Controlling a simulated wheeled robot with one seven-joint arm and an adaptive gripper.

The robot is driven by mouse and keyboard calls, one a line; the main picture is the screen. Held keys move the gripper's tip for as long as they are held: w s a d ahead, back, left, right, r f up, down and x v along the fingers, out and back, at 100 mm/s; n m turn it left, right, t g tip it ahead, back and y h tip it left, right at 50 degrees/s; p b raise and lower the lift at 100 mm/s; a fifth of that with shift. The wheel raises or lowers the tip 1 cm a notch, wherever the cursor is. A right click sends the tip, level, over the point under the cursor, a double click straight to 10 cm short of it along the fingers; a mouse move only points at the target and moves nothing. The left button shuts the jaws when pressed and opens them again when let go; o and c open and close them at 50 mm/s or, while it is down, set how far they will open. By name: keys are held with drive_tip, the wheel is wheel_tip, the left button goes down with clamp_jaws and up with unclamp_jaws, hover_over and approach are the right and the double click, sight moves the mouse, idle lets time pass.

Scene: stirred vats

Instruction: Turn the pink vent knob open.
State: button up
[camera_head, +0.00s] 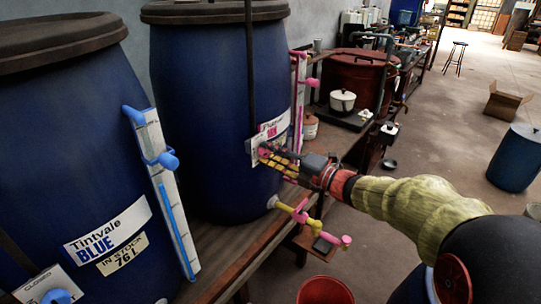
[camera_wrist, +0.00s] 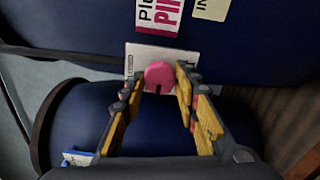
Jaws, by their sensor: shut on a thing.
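The pink vent knob (camera_wrist: 160,74) sits on a white plate (camera_wrist: 135,58) on the front of the blue vat with the pink label (camera_head: 200,120). A dark mark on the knob points down in the wrist view; the small print on the plate is hard to read. My gripper (camera_head: 266,156) is at the plate, with its yellow fingers on either side of the knob. In the wrist view my gripper (camera_wrist: 161,80) is shut on the knob. In the head view the fingers hide most of the knob.
A pink-and-yellow tap (camera_head: 303,213) sticks out below my gripper. A pink-marked sight gauge (camera_head: 298,90) stands right of the plate. Another blue vat (camera_head: 65,150), labelled Tintvale Blue, stands at left. A red bucket (camera_head: 325,291) stands below the bench edge.

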drive_tip(key=shift+f+n, duration=0.1)
drive_tip(key=shift+n, duration=0.3)
drive_tip(key=o, duration=1.2)
drive_tip(key=shift+c, duration=0.2)
drive_tip(key=shift+d, duration=0.1)
drive_tip(key=v, duration=1.2)
